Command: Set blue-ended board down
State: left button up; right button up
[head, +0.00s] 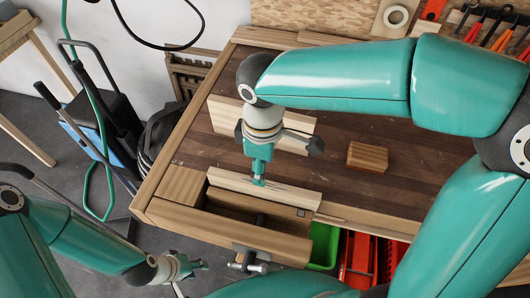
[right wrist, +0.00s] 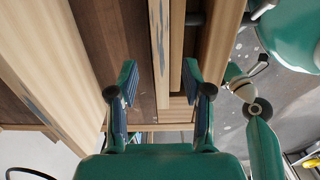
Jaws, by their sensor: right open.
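A pale narrow board (head: 285,194) lies along the bench's near side, by the front recess. In the right wrist view a narrow board with a blue-grey mark (right wrist: 160,55) runs between my right fingers, with gaps to both sides. My right gripper (head: 258,181) points down at the pale board in the head view; its fingers (right wrist: 160,85) are open. A wider pale board (right wrist: 25,60) with a blue-grey patch is left of the fingers in the wrist view. My left gripper (head: 196,266) is low in front of the bench, away from the boards; its jaw opening is unclear.
Another pale board (head: 225,112) lies further back on the workbench (head: 340,205), partly behind my right arm. A small wooden block (head: 367,156) sits right of centre. A vise (head: 250,262) is at the front edge. Green (head: 324,244) and red bins (head: 360,258) stand below.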

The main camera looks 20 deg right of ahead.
jog(key=shift+r, duration=1.75)
jog(key=shift+f, duration=0.1)
